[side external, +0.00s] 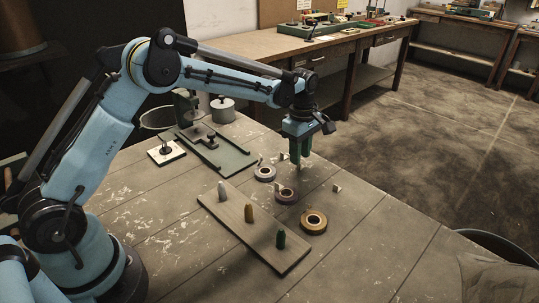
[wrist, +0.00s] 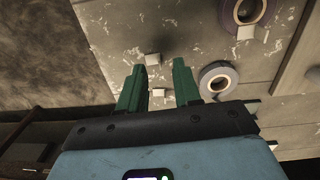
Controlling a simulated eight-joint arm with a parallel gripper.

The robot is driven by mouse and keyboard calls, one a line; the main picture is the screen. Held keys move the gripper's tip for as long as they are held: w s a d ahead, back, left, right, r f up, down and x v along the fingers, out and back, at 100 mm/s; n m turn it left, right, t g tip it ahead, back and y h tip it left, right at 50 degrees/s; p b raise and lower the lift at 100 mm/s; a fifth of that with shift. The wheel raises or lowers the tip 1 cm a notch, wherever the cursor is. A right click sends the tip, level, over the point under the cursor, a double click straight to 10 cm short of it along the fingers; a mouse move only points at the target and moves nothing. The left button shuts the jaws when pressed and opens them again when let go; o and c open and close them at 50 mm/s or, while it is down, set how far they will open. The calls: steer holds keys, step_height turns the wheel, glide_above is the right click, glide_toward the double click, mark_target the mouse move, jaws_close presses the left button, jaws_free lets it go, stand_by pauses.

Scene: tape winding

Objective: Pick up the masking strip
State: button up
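My gripper (side external: 300,163) hangs above the table with its green fingers pointing down. In the wrist view my gripper (wrist: 158,65) is open, with nothing held between the fingers. A small pale piece (wrist: 153,59) shows at the fingertips' gap, and a second pale piece (wrist: 158,92) shows between the fingers. A third pale piece (wrist: 245,32) is by a purple tape roll (wrist: 246,10). In the side view, pale pieces lie near the rolls, one at the right (side external: 336,187). I cannot tell which piece is the masking strip.
A grey tape roll (side external: 264,173), the purple roll (side external: 286,195) and a tan roll (side external: 313,222) lie in a row. A board (side external: 232,213) with three upright pegs is beside them. A green base plate (side external: 215,153) stands behind. The table's front right is clear.

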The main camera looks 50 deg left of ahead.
steer(key=shift+w+d+f, duration=0.1)
steer(key=shift+f, duration=1.3)
steer(key=shift+c, duration=0.3)
jaws_close()
